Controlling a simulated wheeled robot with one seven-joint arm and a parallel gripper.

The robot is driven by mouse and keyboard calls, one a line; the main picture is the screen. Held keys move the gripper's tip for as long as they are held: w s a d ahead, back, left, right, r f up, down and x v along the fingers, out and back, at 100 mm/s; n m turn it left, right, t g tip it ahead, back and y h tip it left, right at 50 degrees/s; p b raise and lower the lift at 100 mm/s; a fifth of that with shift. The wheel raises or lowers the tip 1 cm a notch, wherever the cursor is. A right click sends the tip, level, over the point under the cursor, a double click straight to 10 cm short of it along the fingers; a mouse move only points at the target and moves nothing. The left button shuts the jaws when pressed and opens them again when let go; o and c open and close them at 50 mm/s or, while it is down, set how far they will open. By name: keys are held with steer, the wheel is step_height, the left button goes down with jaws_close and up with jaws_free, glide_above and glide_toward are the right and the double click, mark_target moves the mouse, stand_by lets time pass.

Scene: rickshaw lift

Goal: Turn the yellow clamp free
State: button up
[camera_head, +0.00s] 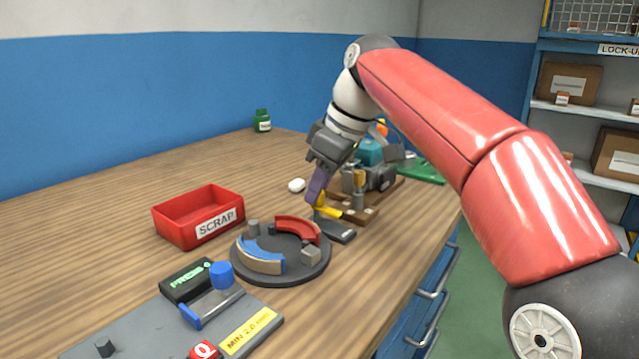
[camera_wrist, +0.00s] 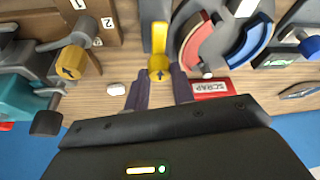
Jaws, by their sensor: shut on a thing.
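The yellow clamp (camera_wrist: 160,48) is a long lever with a round, arrow-marked end. It lies between the two dark purple fingers of my gripper (camera_wrist: 161,88), which are shut on its round end. In the head view the yellow clamp (camera_head: 329,211) shows just below my gripper (camera_head: 316,196), partly hidden by the fingers. The clamp lies over a dark grey bar (camera_head: 338,233) beside the round dark turntable (camera_head: 282,277). The turntable carries a red curved piece (camera_head: 297,227) and a blue curved piece (camera_head: 262,262).
A wooden-based fixture (camera_head: 369,214) with a teal part (camera_head: 370,152) and another yellow knob (camera_wrist: 72,62) stands close beside the gripper. A red scrap bin (camera_head: 174,230) is left of the turntable. A grey press plate (camera_head: 150,328) lies in front. The left table is clear.

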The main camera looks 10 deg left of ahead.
steer(key=shift+f+n, duration=0.1)
steer(key=shift+n, duration=0.2)
steer(key=o, duration=1)
steer(key=shift+v, duration=3.95)
steer(key=shift+w+a, duration=0.1)
